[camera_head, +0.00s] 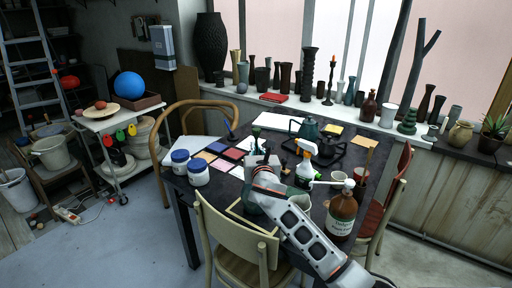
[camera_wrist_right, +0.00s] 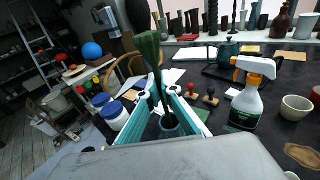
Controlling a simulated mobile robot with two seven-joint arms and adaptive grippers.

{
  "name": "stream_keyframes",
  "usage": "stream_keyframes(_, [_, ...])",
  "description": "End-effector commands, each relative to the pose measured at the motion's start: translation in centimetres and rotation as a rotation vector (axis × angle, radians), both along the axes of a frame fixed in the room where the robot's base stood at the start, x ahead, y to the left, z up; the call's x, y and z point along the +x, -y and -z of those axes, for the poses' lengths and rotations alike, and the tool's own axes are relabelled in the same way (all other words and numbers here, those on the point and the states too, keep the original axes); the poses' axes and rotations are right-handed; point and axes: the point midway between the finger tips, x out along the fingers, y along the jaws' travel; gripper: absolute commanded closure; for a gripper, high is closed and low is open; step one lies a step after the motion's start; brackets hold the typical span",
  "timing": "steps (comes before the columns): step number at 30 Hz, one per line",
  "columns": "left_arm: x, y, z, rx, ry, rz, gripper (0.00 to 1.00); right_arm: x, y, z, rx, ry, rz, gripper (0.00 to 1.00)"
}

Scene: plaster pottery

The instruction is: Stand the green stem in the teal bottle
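The green stem (camera_wrist_right: 150,50) stands nearly upright in the right wrist view, its brushy dark top leaning slightly left. My right gripper (camera_wrist_right: 164,94) has its fingers on either side of the stem and looks closed on it. A dark teal round shape, apparently the teal bottle (camera_wrist_right: 168,131), shows between the fingers at the stem's lower end. I cannot tell whether the stem's end is inside its mouth or only in front of it. In the head view my right gripper (camera_head: 262,166) is over the table's middle, and the arm hides much there. My left gripper is not in view.
A spray bottle (camera_head: 305,163) stands close right of the gripper, with a brown bottle (camera_head: 342,212) nearer. Blue-lidded jars (camera_head: 198,173) stand left, and coloured tiles (camera_head: 218,147) lie behind them. A teal kettle (camera_head: 310,130) is at the back. Chairs (camera_head: 235,225) surround the dark table.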

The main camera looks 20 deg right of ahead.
Motion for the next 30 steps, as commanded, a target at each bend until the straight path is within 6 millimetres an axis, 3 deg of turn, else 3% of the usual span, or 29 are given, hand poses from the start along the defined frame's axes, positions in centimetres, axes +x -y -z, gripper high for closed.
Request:
stream_keyframes(9, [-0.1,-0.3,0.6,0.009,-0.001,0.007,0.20,0.0,0.0,1.2,0.000,-0.001,-0.001,1.00])
stream_keyframes(20, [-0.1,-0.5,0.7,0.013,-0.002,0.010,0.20,0.0,0.0,1.3,0.000,0.000,-0.001,1.00])
stream_keyframes(23, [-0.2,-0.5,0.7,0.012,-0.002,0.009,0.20,0.0,0.0,1.3,0.000,0.000,-0.001,0.76])
stream_keyframes(30, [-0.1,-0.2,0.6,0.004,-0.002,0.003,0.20,0.0,0.0,1.3,0.000,0.000,-0.001,0.76])
